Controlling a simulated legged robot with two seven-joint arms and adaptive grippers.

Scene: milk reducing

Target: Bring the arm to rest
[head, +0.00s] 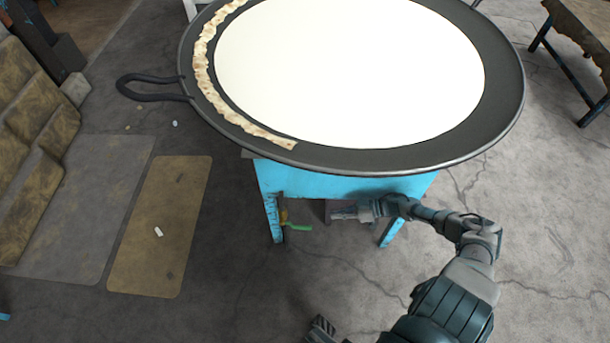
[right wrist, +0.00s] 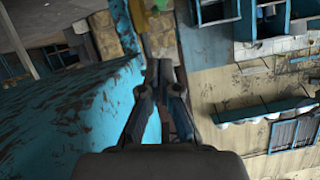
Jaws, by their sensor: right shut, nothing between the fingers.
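My right arm reaches in from the lower right in the head view. Its gripper (head: 346,214) hangs low beside the blue stand (head: 325,182), below the near rim of the big dark pan (head: 400,158). In the right wrist view the two fingers (right wrist: 160,68) are together with nothing between them. The stand's worn blue surface (right wrist: 75,110) is close on their left there. The pan holds a wide white pool of milk (head: 350,70) and a strip of crumpled cream-coloured skin (head: 225,100) along its left side.
The pan's looped handle (head: 150,98) sticks out left. A green-handled thing (head: 297,227) is under the stand. Brown mats (head: 160,225) and a cushioned seat (head: 30,140) lie left. A worn table (head: 580,40) stands at the upper right. The floor (head: 540,220) at right is clear.

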